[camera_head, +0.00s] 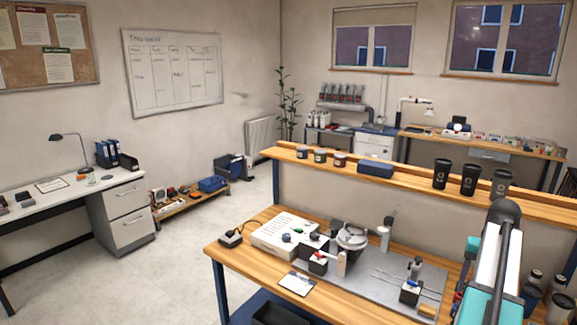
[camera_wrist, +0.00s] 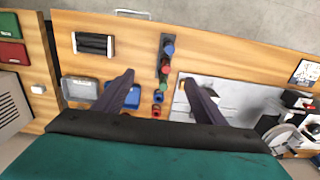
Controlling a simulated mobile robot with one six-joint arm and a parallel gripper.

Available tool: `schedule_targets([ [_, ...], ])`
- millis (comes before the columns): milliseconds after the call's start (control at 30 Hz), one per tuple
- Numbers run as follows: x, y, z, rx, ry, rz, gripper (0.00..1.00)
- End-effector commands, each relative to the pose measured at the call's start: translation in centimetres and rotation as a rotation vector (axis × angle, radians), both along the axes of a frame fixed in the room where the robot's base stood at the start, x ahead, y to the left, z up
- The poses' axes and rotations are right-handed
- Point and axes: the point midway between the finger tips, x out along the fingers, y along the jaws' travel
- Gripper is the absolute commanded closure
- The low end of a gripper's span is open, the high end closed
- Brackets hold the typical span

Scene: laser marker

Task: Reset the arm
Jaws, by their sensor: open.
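My gripper (camera_wrist: 160,88) shows in the wrist view, its two dark fingers spread apart with nothing held between them. Below the fingers is a wooden worktop (camera_wrist: 215,50). A row of small items with blue, red and green ends (camera_wrist: 166,68) lies between and beyond the fingertips. My teal and white arm rises at the right of the head view, in front of the bench; the fingers cannot be made out there.
The wooden bench (camera_head: 237,254) carries a grey plate (camera_head: 375,288) with a laser marking fixture (camera_head: 352,238) and a white box (camera_head: 285,236). Black tumblers (camera_head: 470,180) and a blue case (camera_head: 376,169) stand on the raised shelf. Open floor (camera_head: 170,275) lies to the left.

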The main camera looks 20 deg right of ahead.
Motion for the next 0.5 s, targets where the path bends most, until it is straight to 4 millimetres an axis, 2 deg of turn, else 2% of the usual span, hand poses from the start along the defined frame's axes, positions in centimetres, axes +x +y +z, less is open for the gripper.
schedule_targets([
  [133, 0.1, 0.1, 0.0, 0.0, 0.0, 0.002, 0.35],
  [267, 1.1, 0.7, -0.3, 0.001, 0.001, 0.02, 0.35],
  [500, 3.2, 2.4, -2.1, 0.018, 0.011, 0.059, 0.35],
])
